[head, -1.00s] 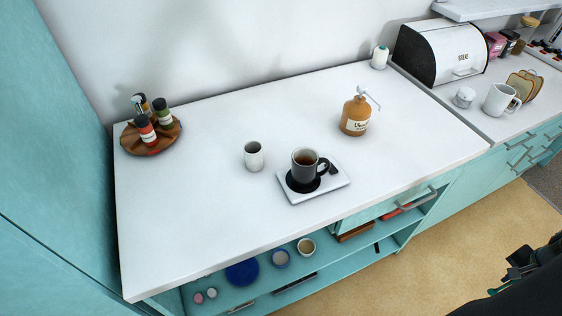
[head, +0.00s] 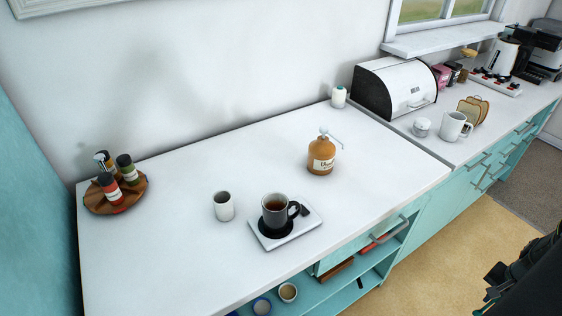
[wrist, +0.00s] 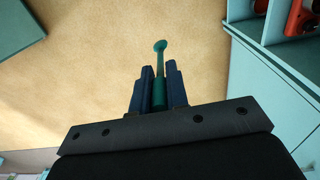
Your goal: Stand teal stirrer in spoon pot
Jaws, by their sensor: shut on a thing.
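My gripper (wrist: 159,88) is shut on the teal stirrer (wrist: 160,62) in the wrist view. The stirrer points away from the jaws, its small rounded end out over the tan floor. In the head view my gripper (head: 490,290) is at the lower right, off the counter's front, with a bit of teal at its tip. The likely spoon pot is a small white cup (head: 224,207) standing upright on the counter, left of the dark mug. Its dark opening faces up, and I see nothing standing out of it.
A wooden turntable (head: 137,192) with bottles is at left. Open shelves lie below the counter edge. The counter's front left is clear.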

